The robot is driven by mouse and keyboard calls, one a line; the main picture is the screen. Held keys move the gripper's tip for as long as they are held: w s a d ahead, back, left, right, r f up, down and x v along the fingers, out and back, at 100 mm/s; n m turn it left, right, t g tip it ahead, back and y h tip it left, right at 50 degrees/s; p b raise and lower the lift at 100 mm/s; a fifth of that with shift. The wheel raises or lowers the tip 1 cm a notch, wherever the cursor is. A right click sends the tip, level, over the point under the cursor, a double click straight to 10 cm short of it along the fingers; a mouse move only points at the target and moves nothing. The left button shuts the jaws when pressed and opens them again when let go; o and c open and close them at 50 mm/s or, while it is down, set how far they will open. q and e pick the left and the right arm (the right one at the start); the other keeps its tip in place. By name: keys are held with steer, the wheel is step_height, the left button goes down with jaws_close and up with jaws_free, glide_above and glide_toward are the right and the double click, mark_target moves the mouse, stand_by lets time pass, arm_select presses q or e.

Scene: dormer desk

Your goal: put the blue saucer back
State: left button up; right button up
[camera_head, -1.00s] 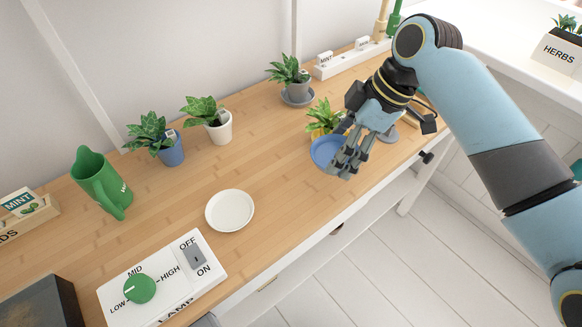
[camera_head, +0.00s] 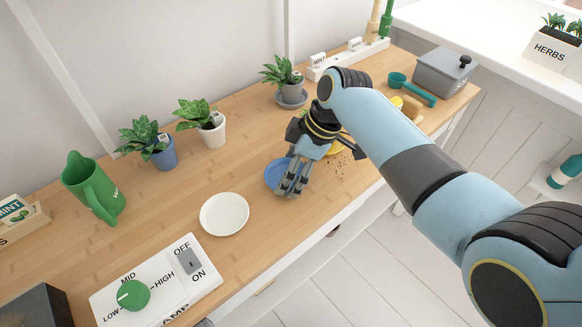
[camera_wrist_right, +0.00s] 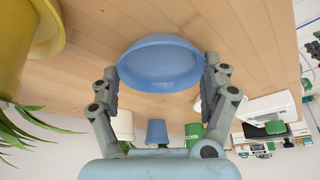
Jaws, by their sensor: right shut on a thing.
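The blue saucer (camera_head: 274,175) is held in my right gripper (camera_head: 289,187). In the right wrist view, the blue saucer (camera_wrist_right: 160,68) sits between the two fingers of the gripper (camera_wrist_right: 161,82), which are shut on its sides. The gripper hides part of the saucer in the head view. I cannot tell exactly how high the saucer is above the desk. A plant in a blue pot (camera_head: 165,154) stands to the left, with no saucer visible under it. My left gripper is not in view.
A white saucer (camera_head: 224,214) lies left of the gripper. A yellow pot (camera_head: 337,149) and dark crumbs (camera_head: 342,167) are just right of it. A white-potted plant (camera_head: 215,134), a grey-potted plant (camera_head: 291,93) and a green watering can (camera_head: 95,188) stand behind. A lamp panel (camera_head: 157,285) is front left.

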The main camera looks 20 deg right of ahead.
steer(key=shift+f, duration=0.1)
steer(key=o, duration=1.1)
steer(key=p+v, duration=0.1)
steer(key=v, duration=1.1)
